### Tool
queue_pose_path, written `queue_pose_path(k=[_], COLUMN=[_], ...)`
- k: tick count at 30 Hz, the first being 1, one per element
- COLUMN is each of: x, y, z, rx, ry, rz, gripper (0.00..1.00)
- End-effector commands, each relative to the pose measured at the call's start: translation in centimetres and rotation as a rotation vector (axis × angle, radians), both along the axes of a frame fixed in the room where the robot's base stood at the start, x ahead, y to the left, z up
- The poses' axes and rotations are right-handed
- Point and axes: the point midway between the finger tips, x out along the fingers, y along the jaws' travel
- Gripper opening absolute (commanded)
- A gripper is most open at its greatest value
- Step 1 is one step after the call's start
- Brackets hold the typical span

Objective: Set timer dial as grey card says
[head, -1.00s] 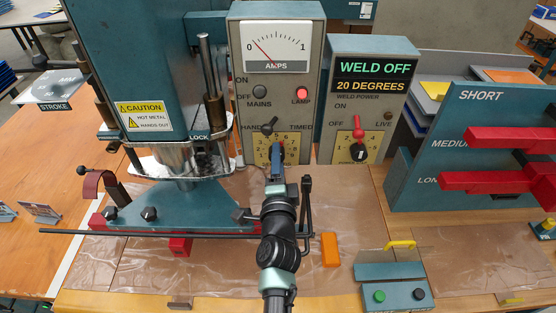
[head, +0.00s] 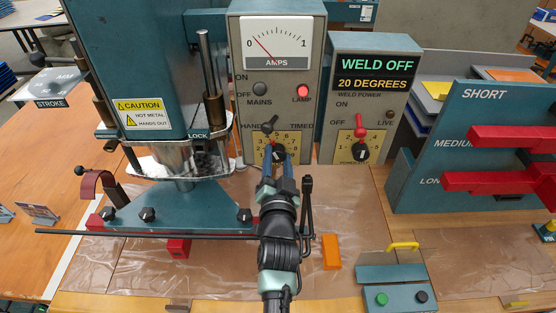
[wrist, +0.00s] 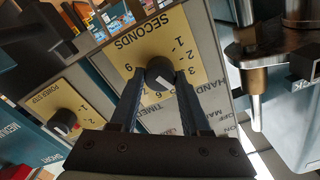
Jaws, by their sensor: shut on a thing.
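The timer dial (head: 279,152) is a black knob on a yellow scale plate low on the grey amps box. My gripper (head: 277,150) is shut on it, one blue-grey finger on each side. In the wrist view the dial (wrist: 160,72) sits between the fingertips of my gripper (wrist: 160,80). The plate is marked SECONDS and appears upside down there. The knob's white mark slants to the lower right; fingers partly hide the numbers, so I cannot tell its exact setting. A grey card (head: 38,213) stands at the far left, its writing too small to read.
A weld power box (head: 374,90) reading WELD OFF and 20 DEGREES stands to the right, with its own dial (head: 361,151). The teal press (head: 130,70) stands close on the left. An orange block (head: 331,251) and a two-button box (head: 391,284) lie in front.

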Motion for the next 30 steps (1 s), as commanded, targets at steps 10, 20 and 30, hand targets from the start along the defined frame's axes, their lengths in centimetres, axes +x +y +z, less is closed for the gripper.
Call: queue_pose_path(k=[10,20,30], x=[-0.03,-0.03,-0.02], y=[-0.02,-0.01,0.0], z=[-0.14,-0.14,-0.08], rx=[-0.097,-0.104,-0.102], ry=[0.003,0.004,0.002], rz=[-0.001,0.0,0.0], gripper=[0.0,0.0,0.77])
